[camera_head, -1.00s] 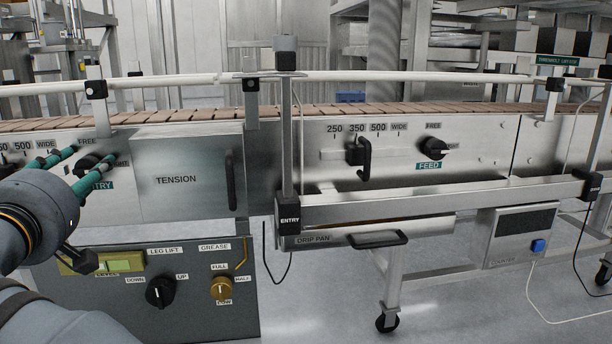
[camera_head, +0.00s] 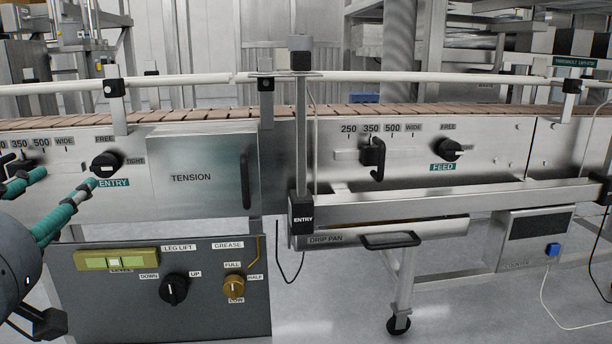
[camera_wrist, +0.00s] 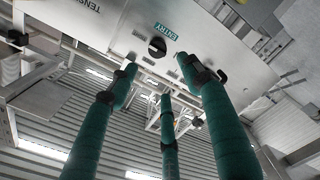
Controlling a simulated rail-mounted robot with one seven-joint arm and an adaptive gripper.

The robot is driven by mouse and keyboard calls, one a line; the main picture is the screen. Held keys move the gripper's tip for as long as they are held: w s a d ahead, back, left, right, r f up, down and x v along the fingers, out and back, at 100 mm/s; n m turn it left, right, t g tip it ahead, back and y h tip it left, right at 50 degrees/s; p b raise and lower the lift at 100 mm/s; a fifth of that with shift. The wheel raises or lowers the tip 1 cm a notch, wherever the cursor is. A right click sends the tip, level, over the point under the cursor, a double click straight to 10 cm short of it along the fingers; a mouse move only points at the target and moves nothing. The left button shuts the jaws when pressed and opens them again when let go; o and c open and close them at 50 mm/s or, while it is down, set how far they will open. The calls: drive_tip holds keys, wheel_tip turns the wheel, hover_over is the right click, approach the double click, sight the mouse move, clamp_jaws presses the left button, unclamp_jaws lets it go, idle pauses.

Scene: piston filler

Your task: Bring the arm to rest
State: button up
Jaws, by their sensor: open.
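My gripper (camera_head: 62,192) is at the left edge of the head view, its teal fingers spread apart with nothing between them. It stands in front of the conveyor's steel side panel, left of the ENTRY knob (camera_head: 105,164) and apart from it. In the wrist view the teal fingers (camera_wrist: 160,90) are spread and empty. The black ENTRY knob (camera_wrist: 157,46) and its teal label show beyond the fingertips there. Part of my gripper is cut off by the left edge of the head view.
The TENSION cover (camera_head: 195,178) with a black handle is right of the ENTRY knob. Below hangs a grey panel with the LEG LIFT knob (camera_head: 174,289) and brass GREASE knob (camera_head: 233,286). The drip pan (camera_head: 340,238) and ENTRY guard post (camera_head: 301,150) stick out in front.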

sight(101, 165)
drive_tip(key=x, duration=0.7)
drive_tip(key=d+x, duration=0.1)
drive_tip(key=x, duration=0.3)
drive_tip(key=shift+w+a+f, duration=0.1)
drive_tip(key=shift+w+a, duration=0.05)
drive_tip(key=shift+w, duration=0.25)
drive_tip(key=shift+w+a+r+n+p, duration=0.15)
drive_tip(key=shift+w+r+n+p, duration=0.15)
drive_tip(key=shift+p, duration=0.2)
drive_tip(key=n+p, duration=0.2)
drive_tip(key=n, duration=0.1)
drive_tip(key=shift+s+r+n+p, duration=0.1)
drive_tip(key=shift+r+n+p, duration=0.05)
drive_tip(key=shift+n+p, duration=0.2)
drive_tip(key=n+p, duration=0.4)
drive_tip(key=n, duration=0.1)
drive_tip(key=shift+n, duration=0.35)
drive_tip(key=n+p, duration=0.4)
drive_tip(key=n, duration=0.1)
drive_tip(key=n+p, duration=0.2)
drive_tip(key=n, duration=0.1)
drive_tip(key=shift+s+f+p, duration=0.1)
drive_tip(key=shift+f+p, duration=0.25)
drive_tip(key=shift+p, duration=0.05)
drive_tip(key=shift+f+v, duration=0.25)
drive_tip(key=shift+v, duration=0.95)
